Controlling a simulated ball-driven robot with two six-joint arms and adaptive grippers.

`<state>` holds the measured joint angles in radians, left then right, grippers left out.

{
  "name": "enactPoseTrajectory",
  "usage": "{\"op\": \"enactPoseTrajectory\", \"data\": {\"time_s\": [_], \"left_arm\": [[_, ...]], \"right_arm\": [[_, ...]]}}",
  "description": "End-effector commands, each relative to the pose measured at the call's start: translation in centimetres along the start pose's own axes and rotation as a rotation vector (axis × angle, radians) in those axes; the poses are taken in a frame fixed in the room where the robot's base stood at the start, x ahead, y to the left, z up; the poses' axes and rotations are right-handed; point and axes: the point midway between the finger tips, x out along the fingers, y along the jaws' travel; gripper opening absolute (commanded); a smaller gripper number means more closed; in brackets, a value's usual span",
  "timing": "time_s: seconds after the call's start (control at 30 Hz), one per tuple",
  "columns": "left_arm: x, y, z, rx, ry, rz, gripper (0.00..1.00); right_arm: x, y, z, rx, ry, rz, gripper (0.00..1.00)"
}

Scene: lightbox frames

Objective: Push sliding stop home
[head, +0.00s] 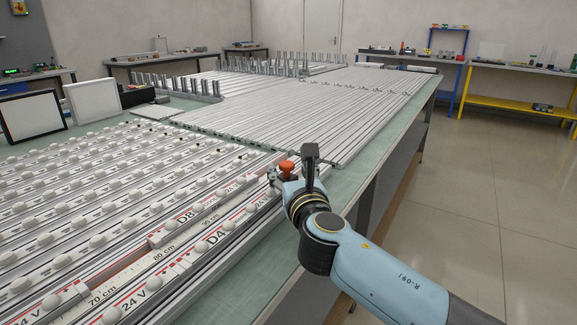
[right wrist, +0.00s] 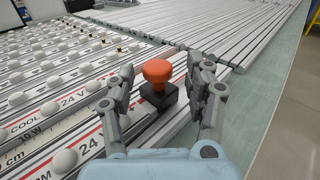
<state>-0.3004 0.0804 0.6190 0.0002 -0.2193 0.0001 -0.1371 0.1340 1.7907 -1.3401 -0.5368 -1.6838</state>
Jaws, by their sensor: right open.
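The sliding stop is a black block (right wrist: 159,95) with an orange knob (right wrist: 157,70) on top, at the far end of the printed, lit-up-style rails. In the head view its orange knob (head: 287,166) shows just beyond my right gripper (head: 281,176), and the block is mostly hidden. My right gripper (right wrist: 165,82) is open, one finger on each side of the stop in the right wrist view. I cannot tell whether either finger touches it. A ruler strip (head: 163,254) marked 70, 80 and 90 cm runs between the rails towards the stop. My left gripper is not in view.
Rails with white domes (head: 98,241) fill the near left of the green-topped table (head: 345,185). Bare metal profiles (head: 330,105) lie beyond the stop. Two framed panels (head: 32,115) stand at left. The table's right edge strip and the floor (head: 480,190) are clear.

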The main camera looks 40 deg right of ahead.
Motion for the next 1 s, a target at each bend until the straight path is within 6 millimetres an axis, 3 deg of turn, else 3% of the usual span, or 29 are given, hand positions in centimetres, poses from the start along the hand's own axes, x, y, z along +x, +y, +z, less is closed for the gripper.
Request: {"op": "enactPoseTrajectory", "data": {"time_s": [0.2,0.4,0.87,1.0], "left_arm": [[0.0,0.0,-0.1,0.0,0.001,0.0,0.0],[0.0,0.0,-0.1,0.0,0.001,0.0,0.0],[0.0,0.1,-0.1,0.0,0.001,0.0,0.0],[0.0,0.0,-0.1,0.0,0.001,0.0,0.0]], "right_arm": [[-5.2,-0.1,-0.2,0.0,0.005,-0.001,0.53],[-8.4,-0.1,-0.1,0.0,0.003,-0.002,0.53],[-9.4,0.0,-0.1,0.0,0.001,0.0,0.52],[-9.4,0.9,-0.1,0.018,0.003,0.044,0.52]]}}
